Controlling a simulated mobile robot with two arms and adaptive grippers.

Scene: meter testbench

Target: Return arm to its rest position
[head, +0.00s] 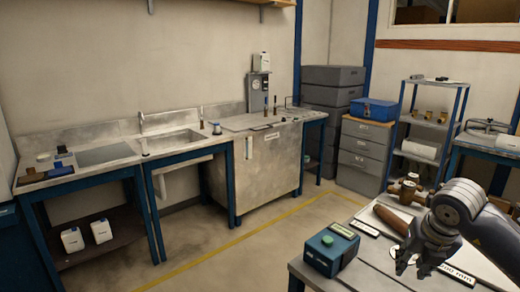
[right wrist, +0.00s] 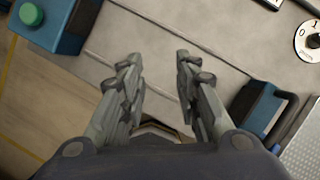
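My right gripper (head: 410,262) reaches in from the right edge of the head view, above the near workbench. In the right wrist view its two fingers (right wrist: 158,75) stand apart with nothing between them, over the bench's grey top and front edge. The gripper is open and empty. My left gripper does not show in either view.
A teal box with a green button (head: 331,250) stands on the near workbench (head: 375,267), left of my right gripper. A wooden-handled tool (head: 391,220) and brass parts lie behind it. A sink counter (head: 180,142) lines the back wall. Open floor lies between.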

